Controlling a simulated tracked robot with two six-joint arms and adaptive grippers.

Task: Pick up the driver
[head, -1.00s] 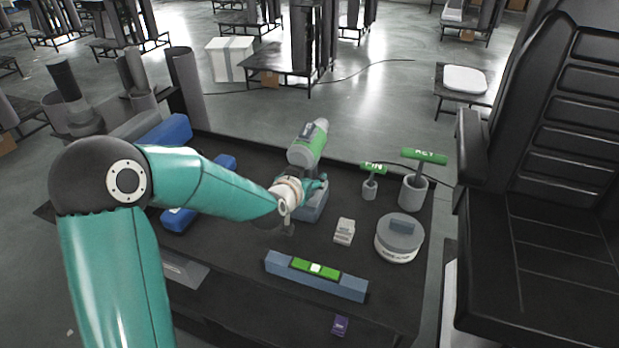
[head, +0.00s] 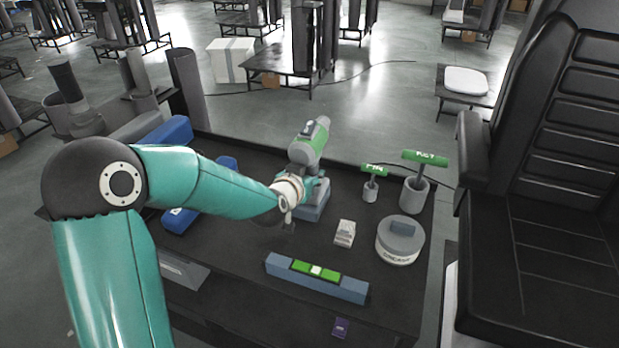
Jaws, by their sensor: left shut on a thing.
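The driver (head: 308,146) is a green and grey power tool at the back middle of the dark table. Its body points up and away, and its grey base is at or just above the table top; I cannot tell which. My left gripper (head: 314,188) is shut on the driver around its lower part, below the green body. The wrist and fingers hide part of the handle. My right gripper is not in view.
Right of the driver stand a PIN tool (head: 371,183) and a KEY tool (head: 414,190) in grey cups. A round grease tin (head: 400,240), a small white box (head: 344,233) and a blue-grey level (head: 316,278) lie nearer. A black seat (head: 540,230) borders the right.

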